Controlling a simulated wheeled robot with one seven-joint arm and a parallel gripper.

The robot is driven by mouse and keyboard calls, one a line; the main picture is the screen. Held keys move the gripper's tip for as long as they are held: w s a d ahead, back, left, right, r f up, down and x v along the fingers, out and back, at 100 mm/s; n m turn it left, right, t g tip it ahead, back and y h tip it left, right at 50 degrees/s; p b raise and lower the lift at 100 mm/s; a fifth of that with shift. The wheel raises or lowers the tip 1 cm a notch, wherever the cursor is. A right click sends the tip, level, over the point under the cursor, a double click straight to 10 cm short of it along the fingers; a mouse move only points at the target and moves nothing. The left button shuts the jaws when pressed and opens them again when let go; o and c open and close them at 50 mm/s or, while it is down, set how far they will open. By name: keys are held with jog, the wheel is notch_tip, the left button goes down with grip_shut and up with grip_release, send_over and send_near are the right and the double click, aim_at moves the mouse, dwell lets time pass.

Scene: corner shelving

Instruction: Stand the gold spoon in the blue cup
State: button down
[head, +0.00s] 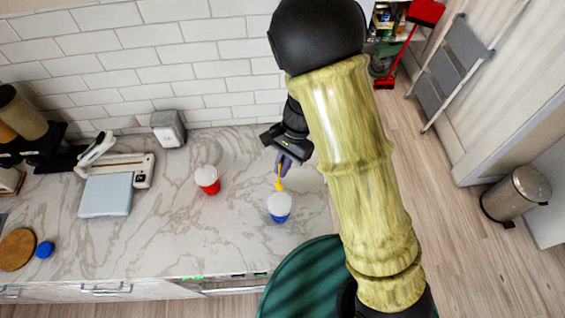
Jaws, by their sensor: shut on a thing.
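The blue cup (279,215) stands on the marble counter near its front right corner; its white top faces up. My gripper (283,168) is above and just behind the cup, pointing down, shut on the gold spoon (279,183). The spoon hangs below the fingers, its yellow end toward the cup's far rim. It appears above the cup, and I cannot tell whether it touches the rim. My arm covers the counter's right edge.
A red cup (207,180) stands left of the blue cup. A grey box (168,128), a white slicer-like appliance (117,180), a round wooden board (16,249) and a blue lid-like item (44,249) are farther left. A green round thing (300,280) is in front of the counter.

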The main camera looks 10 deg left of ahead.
jog(key=shift+f, duration=0.15)
notch_tip(320, 180, down, 16)
jog(key=b, duration=1.1)
dwell(1.1)
jog(key=c, duration=1.5)
grip_release()
jog(key=b+v, duration=0.3)
jog(key=v, duration=1.4)
jog(key=shift+r, duration=0.3)
